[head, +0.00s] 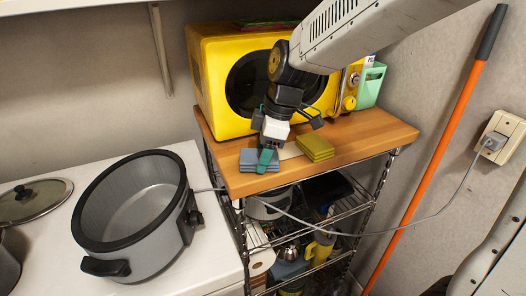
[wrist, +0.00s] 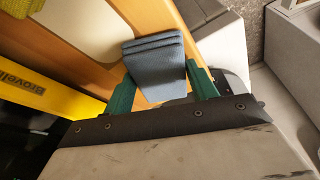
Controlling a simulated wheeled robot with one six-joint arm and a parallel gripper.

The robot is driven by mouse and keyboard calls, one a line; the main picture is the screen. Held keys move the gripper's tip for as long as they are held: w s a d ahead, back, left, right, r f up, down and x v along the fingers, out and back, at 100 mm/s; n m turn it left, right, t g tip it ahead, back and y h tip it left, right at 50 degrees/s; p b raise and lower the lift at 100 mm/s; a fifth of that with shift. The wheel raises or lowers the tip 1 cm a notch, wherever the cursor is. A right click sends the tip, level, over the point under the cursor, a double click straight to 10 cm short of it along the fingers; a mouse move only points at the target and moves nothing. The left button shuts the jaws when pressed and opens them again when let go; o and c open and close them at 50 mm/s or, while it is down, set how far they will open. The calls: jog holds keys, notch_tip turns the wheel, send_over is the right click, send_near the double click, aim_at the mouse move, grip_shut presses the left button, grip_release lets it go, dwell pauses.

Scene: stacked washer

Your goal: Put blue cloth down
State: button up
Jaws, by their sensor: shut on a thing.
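The blue cloth (head: 248,159) is a folded, grey-blue stack at the front left of the wooden shelf top (head: 365,137). My gripper (head: 265,158) reaches down over it from above. In the wrist view, the cloth (wrist: 158,62) sits between the two green fingers of my gripper (wrist: 162,90), which are shut on it. The cloth is at the board's surface or very close to it; I cannot tell whether it touches. One green finger hides part of the cloth in the head view.
A folded yellow cloth (head: 315,148) lies right of the gripper, with a pale flat item (head: 290,151) between. The yellow microwave (head: 218,85) stands behind. A grey pot (head: 132,215) stands on the white surface at left. The board's right end is clear.

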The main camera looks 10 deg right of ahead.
jog(key=shift+f, duration=0.1)
jog(key=o, duration=0.9)
jog(key=shift+o, duration=0.2)
jog(key=w+v, duration=0.1)
jog(key=v, duration=1.1)
jog(key=s+d+f+m+h, duration=0.1)
jog(key=s+d+f+m, duration=0.1)
jog(key=s+d+m, duration=0.2)
jog(key=s+d+f+m+h, duration=0.1)
jog(key=s+d+m, duration=0.3)
jog(key=s, duration=0.7)
jog(key=s+d+f+m+h, duration=0.1)
jog(key=s+d+f+m, duration=0.1)
jog(key=s+d+m, duration=0.2)
jog(key=s+m, duration=0.3)
jog(key=s, duration=0.1)
jog(key=shift+f+m+t, duration=0.3)
jog(key=shift+m, duration=0.1)
jog(key=shift+s+d, duration=0.1)
jog(key=shift+s, duration=0.05)
